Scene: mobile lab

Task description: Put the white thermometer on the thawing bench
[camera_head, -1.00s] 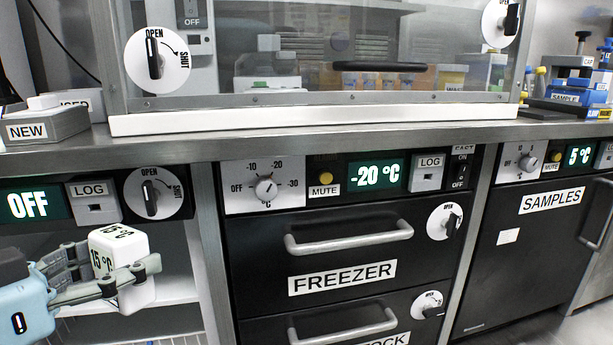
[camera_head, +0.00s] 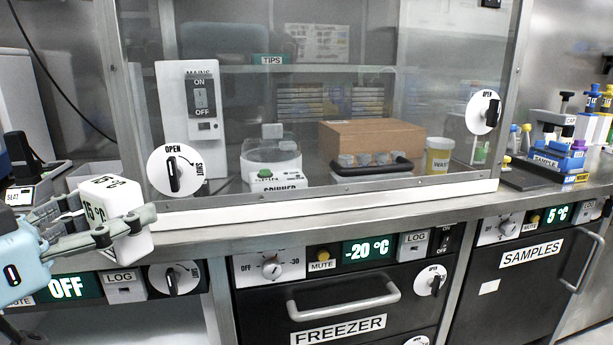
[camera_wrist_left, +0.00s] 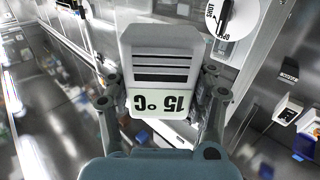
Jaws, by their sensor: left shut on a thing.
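The white thermometer (camera_head: 121,207) is a white block with rounded edges and a "15 °C" display. It is at the left of the head view, in front of the counter edge. My left gripper (camera_head: 103,225) is shut on it, one finger on each side. In the left wrist view the thermometer (camera_wrist_left: 160,60) shows dark slots above an upside-down "15 °C", between the fingers of the left gripper (camera_wrist_left: 161,95). No sign naming the thawing bench is readable. A steel counter (camera_head: 215,238) runs behind the thermometer. My right gripper is not in view.
A glass-fronted cabinet (camera_head: 330,187) with knobs stands on the counter. A scale (camera_head: 25,192) sits at the far left. Below are the freezer (camera_head: 335,300) and the samples fridge (camera_head: 525,285). A blue sample rack (camera_head: 560,158) stands at the right.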

